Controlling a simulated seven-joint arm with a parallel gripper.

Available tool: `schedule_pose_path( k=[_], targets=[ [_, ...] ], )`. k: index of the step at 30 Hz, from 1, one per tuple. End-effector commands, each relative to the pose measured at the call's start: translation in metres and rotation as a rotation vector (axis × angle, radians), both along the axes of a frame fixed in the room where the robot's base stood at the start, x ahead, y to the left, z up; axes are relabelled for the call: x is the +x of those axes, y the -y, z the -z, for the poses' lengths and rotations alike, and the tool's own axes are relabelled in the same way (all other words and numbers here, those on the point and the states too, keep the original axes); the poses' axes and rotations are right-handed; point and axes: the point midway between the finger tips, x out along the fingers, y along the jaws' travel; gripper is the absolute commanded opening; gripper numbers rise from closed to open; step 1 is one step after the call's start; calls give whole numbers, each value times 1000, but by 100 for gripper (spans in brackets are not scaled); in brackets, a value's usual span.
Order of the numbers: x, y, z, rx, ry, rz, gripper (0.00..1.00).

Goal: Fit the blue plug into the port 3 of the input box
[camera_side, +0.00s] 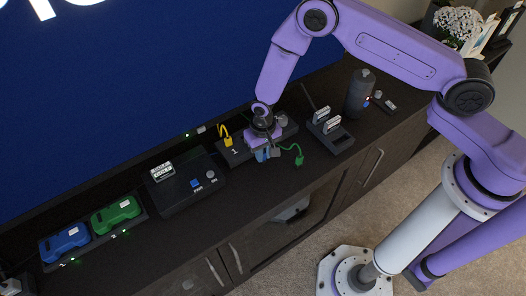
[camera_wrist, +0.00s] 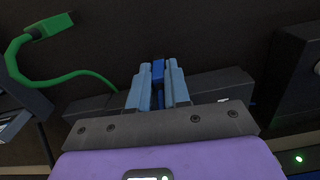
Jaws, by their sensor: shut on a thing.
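The input box (camera_side: 227,156) is a long dark box on the cabinet top, with a "1" label near its left end. My gripper (camera_side: 264,155) is low at the front of its middle and hides part of it. In the wrist view my gripper (camera_wrist: 158,92) is shut on the blue plug (camera_wrist: 158,71), which sits between the two light blue fingers. Part of the box (camera_wrist: 218,83) shows behind them. Port 3 is hidden, and I cannot tell whether the plug touches the box.
A yellow cable (camera_side: 224,135) rises at the box's left part. A green plug (camera_side: 299,160) on a cable is right of my gripper; it also shows in the wrist view (camera_wrist: 52,25). A black console (camera_side: 187,185) stands left, a dock (camera_side: 330,135) right.

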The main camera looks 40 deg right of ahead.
Motion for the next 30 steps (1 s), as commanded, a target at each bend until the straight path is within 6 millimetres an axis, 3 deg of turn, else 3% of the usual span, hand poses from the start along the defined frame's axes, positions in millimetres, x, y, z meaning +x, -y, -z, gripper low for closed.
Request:
schedule_pose_path(
  k=[4,5,6,7,20,30],
  targets=[
    [0,0,3,0,0,0,0],
    [0,0,3,0,0,-1,24],
    [0,0,3,0,0,-1,37],
    [0,0,3,0,0,-1,43],
    [0,0,-5,0,1,0,43],
    [1,-1,-59,2,3,-1,43]
  ],
)
